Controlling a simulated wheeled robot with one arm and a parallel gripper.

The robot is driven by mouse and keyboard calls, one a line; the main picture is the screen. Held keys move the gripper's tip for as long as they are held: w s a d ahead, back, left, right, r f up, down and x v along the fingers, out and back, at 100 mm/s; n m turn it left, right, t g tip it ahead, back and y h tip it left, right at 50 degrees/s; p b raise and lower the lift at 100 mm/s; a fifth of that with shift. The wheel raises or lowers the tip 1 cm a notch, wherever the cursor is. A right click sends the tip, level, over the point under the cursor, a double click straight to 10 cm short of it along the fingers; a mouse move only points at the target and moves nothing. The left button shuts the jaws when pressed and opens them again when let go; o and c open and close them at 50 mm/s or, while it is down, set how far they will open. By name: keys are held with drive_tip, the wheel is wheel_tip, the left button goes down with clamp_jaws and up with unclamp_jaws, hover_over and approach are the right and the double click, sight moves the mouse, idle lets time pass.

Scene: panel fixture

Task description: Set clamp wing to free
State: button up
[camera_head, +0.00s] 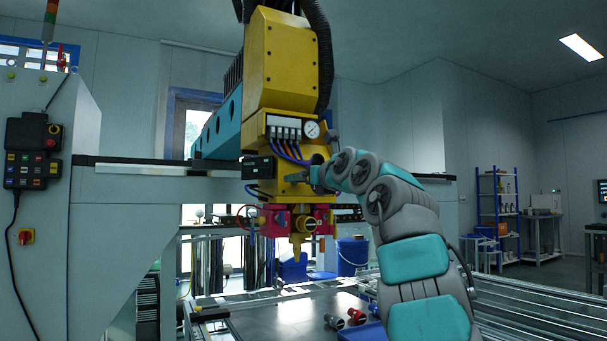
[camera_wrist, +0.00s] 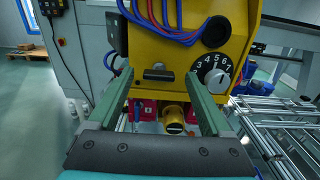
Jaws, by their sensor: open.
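The yellow machine head (camera_head: 282,62) hangs in the middle of the head view, and its lower face (camera_wrist: 150,52) fills the upper middle of the wrist view. A small dark horizontal bar (camera_wrist: 157,74) on that face lies between my fingertips in the picture; it may be the clamp wing, but I cannot be sure. My gripper (camera_wrist: 159,79) is open, with its two green fingers apart on either side of the bar and nothing held. In the head view my gripper (camera_head: 318,176) is at the right side of the yellow head, partly hidden by my wrist.
A numbered dial (camera_wrist: 214,73) sits right of my fingers, with blue and red hoses (camera_wrist: 170,35) above. Below are red-pink blocks (camera_head: 271,218) and a yellow nozzle (camera_head: 297,250).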

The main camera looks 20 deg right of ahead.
drive_tip(key=shift+w, duration=0.25)
drive_tip(key=shift+c, duration=0.3)
clamp_jaws()
drive_tip(key=shift+n, duration=0.3)
drive_tip(key=shift+a+f+n+p, duration=0.15)
drive_tip(key=shift+n+p, duration=0.4)
drive_tip(key=shift+n, duration=3.75)
drive_tip(key=shift+a+n+p, duration=0.1)
drive_tip(key=shift+n+p, duration=0.45)
drive_tip(key=shift+n, duration=3.75)
